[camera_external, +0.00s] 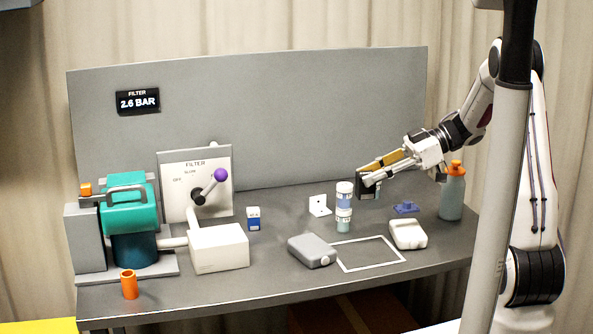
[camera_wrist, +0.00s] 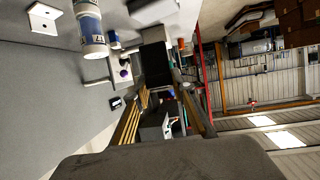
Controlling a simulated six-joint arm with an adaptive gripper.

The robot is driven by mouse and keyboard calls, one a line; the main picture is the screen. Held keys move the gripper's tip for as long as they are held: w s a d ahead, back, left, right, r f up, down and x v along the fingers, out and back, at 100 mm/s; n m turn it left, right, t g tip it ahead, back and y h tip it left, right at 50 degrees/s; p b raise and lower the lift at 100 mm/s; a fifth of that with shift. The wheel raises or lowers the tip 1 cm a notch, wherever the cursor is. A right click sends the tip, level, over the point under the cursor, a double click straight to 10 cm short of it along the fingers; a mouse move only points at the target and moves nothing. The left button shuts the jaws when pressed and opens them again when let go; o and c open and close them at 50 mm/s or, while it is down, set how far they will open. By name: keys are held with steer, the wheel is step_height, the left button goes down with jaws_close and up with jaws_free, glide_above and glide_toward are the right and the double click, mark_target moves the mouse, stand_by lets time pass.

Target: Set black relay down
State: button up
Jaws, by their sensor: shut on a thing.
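My gripper (camera_external: 371,176) is shut on the black relay (camera_external: 368,191), a small dark block, toward the bench's back right in the external view. The fingers cover part of its top. The gap below the relay is hard to judge. A white square outline (camera_external: 343,262) is marked on the front right of the bench, empty inside. It lies in front of my gripper and a little left.
A grey case (camera_external: 312,251) and a white case (camera_external: 408,234) flank the outline. A stacked jar (camera_external: 344,205), white bracket (camera_external: 319,206), blue part (camera_external: 405,207) and spray bottle (camera_external: 452,195) stand near. The filter lever (camera_external: 208,187) and teal pump (camera_external: 130,215) are left.

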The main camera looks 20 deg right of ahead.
steer(key=w+d+r+m+t+h, duration=0.1)
steer(key=w+d+m+t+h, duration=0.1)
steer(key=w+d+m+t, duration=0.45)
steer(key=w+d+m+t+h, duration=0.1)
steer(key=w+d+t+h, duration=0.15)
steer(key=w, duration=0.65)
steer(key=shift+g+y, duration=0.25)
steer(key=shift+g, duration=0.15)
steer(key=shift+d+f, duration=0.2)
steer(key=shift+f, duration=0.65)
steer(key=shift+d+f, duration=0.15)
steer(key=shift+f, duration=0.65)
steer(key=shift+d+f, duration=0.2)
steer(key=shift+f, duration=0.65)
steer(key=shift+f, duration=0.1)
steer(key=shift+f, duration=3.05)
steer(key=shift+f, duration=1.85)
steer(key=shift+f, duration=0.1)
